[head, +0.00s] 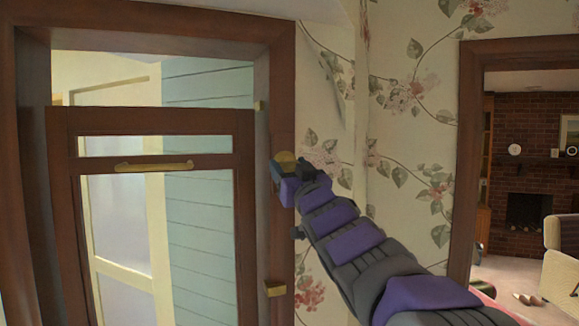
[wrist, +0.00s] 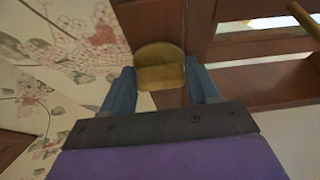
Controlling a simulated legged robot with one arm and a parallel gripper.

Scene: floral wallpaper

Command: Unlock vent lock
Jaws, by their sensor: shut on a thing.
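The vent lock looks to be a rounded brass piece (wrist: 160,54) on the brown window frame. It also shows in the head view (head: 286,158), on the right jamb above my gripper. My gripper (head: 279,170) reaches the jamb from the lower right. In the wrist view its two blue fingers (wrist: 160,74) stand on either side of the brass piece, shut on it. Part of the brass piece is hidden behind the gripper in the head view. The window sash (head: 62,200) has a brown frame and a brass bar handle (head: 153,167).
Small brass fittings sit on the right jamb, one higher (head: 258,105) and one lower (head: 276,288). Floral wallpaper (head: 410,140) covers the wall right of the window. A brown-framed doorway (head: 467,160) at the right opens to a room with a brick fireplace (head: 522,120) and a pale armchair (head: 562,260).

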